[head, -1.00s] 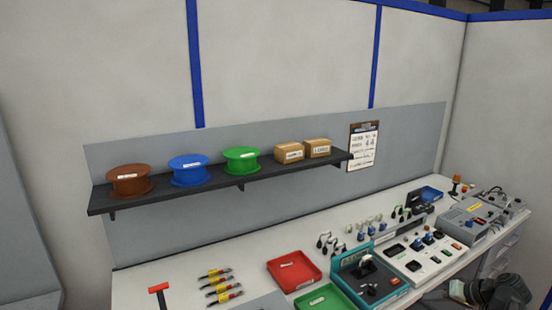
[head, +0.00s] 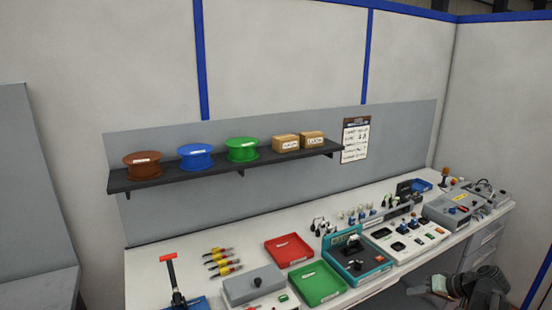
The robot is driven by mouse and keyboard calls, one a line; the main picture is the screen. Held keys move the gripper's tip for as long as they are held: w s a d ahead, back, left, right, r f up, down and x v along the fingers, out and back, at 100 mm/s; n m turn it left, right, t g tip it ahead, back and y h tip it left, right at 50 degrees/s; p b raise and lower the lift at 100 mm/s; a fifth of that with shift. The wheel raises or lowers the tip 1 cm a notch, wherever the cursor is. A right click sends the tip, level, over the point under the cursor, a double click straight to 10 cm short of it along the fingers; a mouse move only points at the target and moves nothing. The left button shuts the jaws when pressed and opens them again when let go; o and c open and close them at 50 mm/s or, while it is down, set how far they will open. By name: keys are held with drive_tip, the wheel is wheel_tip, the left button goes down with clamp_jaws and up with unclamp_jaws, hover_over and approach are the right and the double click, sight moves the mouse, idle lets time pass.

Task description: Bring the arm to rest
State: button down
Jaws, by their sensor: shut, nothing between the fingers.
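My arm shows at the lower right of the head view, dark and folded in front of the workbench (head: 215,262). My gripper (head: 418,290) is at its left end, low by the bench's front edge and small in the picture. It is shut and holds nothing that I can see. The lower part of the arm is cut off by the bottom of the picture.
A green tray (head: 318,284), a red tray (head: 290,249) and a teal-framed fixture (head: 356,256) stand on the bench. A grey control box (head: 458,208) is at the right end. A shelf (head: 222,170) with spools and cartons hangs behind.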

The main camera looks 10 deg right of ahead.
drive_tip(key=w+a+f+n+g+y, duration=0.1)
drive_tip(key=w+a+n+g, duration=0.3)
drive_tip(key=a, duration=1.1)
drive_tip(key=w+a+f+n+y, duration=0.15)
drive_tip(key=w+a, duration=0.35)
drive_tip(key=a, duration=1)
drive_tip(key=s+a+f+n+g+h, duration=0.1)
drive_tip(key=s+a+f+g, duration=0.1)
drive_tip(key=a, duration=0.5)
drive_tip(key=s+a+f+n+g+h, duration=0.1)
drive_tip(key=a+h, duration=0.1)
drive_tip(key=a, duration=0.4)
drive_tip(key=s+d+m+h, duration=0.1)
drive_tip(key=s+d+f+m+h, duration=0.1)
drive_tip(key=s, duration=0.1)
drive_tip(key=s+m+g+h, duration=0.1)
drive_tip(key=m, duration=0.1)
drive_tip(key=shift+s+d+f+h, duration=0.2)
drive_tip(key=shift+d+f+h, duration=0.1)
drive_tip(key=shift+d+h, duration=0.1)
